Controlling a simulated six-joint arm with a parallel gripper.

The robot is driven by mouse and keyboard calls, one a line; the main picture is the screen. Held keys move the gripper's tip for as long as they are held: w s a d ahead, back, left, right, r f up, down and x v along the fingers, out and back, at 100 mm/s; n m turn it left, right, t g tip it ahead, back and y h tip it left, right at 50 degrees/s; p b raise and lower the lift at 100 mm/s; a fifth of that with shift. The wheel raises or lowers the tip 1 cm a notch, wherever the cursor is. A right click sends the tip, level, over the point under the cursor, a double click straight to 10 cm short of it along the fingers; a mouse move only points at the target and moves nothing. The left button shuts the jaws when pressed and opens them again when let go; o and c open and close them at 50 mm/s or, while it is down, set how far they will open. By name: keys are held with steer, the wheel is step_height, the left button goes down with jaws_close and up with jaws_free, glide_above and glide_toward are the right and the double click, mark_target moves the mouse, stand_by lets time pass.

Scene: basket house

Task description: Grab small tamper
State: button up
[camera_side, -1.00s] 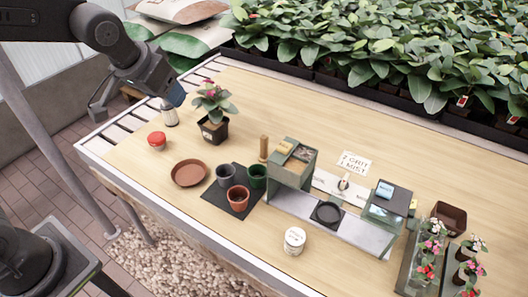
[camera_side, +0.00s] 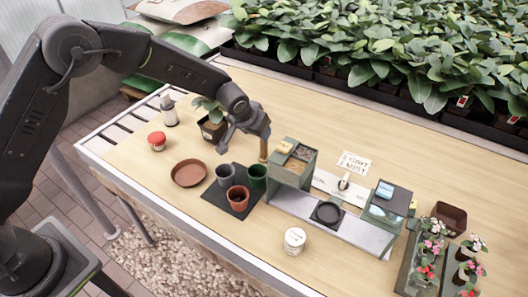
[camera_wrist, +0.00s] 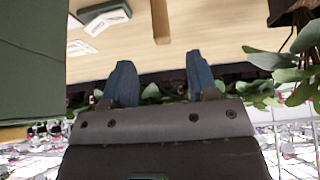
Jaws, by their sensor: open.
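The small tamper is a slim wooden cylinder (camera_side: 263,150) standing upright on the table, just left of the green-grey box station. My gripper (camera_side: 244,138) is close beside its upper part in the side view, and the arm hides part of that area. In the wrist view my gripper (camera_wrist: 161,80) is open, with two blue fingers apart and nothing between them. The tamper (camera_wrist: 160,20) shows beyond the fingertips, roughly in line with the gap. Whether a finger touches it cannot be told from the side view.
A potted plant (camera_side: 211,125) stands close behind the gripper. The green-grey station (camera_side: 290,172) is just right of the tamper. A white jar (camera_side: 294,240) stands farther forward.

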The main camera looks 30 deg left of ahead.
mark_target(264, 148)
steer(key=x, duration=0.9)
steer(key=shift+a+f, duration=0.1)
steer(key=shift+f, duration=0.2)
steer(key=shift+c, duration=0.4)
jaws_close()
